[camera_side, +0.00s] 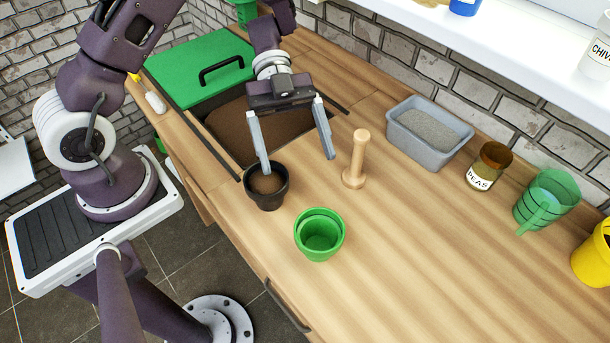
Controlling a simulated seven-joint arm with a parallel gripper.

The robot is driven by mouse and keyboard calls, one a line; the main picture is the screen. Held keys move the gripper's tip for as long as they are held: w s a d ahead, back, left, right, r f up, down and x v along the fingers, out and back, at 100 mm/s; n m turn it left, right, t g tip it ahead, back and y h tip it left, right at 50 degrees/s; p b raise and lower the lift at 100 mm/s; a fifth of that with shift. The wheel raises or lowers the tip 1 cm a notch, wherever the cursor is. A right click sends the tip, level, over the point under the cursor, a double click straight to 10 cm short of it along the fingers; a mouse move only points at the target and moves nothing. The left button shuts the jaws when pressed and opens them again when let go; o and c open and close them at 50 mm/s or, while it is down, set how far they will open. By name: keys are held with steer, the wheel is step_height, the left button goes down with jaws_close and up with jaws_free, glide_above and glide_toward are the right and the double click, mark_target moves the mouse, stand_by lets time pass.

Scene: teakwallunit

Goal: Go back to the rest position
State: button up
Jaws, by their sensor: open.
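My gripper (298,165) hangs over the wooden worktop with its two fingers spread wide and nothing between them. Its left fingertip is close to the far rim of a small black pot (266,198) with brown soil in it; I cannot tell if they touch. Its right fingertip is just left of a wooden tamper (357,160) that stands upright on the worktop.
Green pots (320,235), one inside another, stand in front. A soil bin (225,130) with a green lid (200,72) is behind. A grey tub (429,132), a peas jar (489,167) and a green jug (546,201) stand right. The front right worktop is clear.

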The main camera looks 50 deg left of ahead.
steer(key=w+a+r+n+t+y, duration=0.25)
steer(key=w+a+n+t, duration=0.2)
steer(key=w+t, duration=0.4)
steer(key=w+a+r+n+t+y, duration=0.35)
steer(key=a+r+n+y, duration=0.2)
steer(key=a, duration=0.35)
steer(key=w+a+r+n+t+y, duration=0.3)
steer(key=a+r+n+t+y, duration=0.15)
steer(key=a+r, duration=0.4)
steer(key=s+a+r+n+g+y, duration=0.1)
steer(key=s+r+n+y, duration=0.15)
steer(key=s, duration=0.25)
steer(key=s+r+n+y, duration=0.1)
steer(key=s+n, duration=0.3)
steer(key=s, duration=0.1)
steer(key=s+d+f+g+h, duration=0.2)
steer(key=s+d, duration=0.5)
steer(key=s, duration=0.1)
steer(key=s+d+f+n+g+h, duration=0.1)
steer(key=s+d+f+g, duration=0.1)
steer(key=s+d, duration=0.5)
steer(key=shift+s+d+g+h, duration=0.3)
steer(key=shift+s+g+h, duration=0.1)
steer(key=shift+s, duration=0.3)
steer(key=shift+c, duration=0.2)
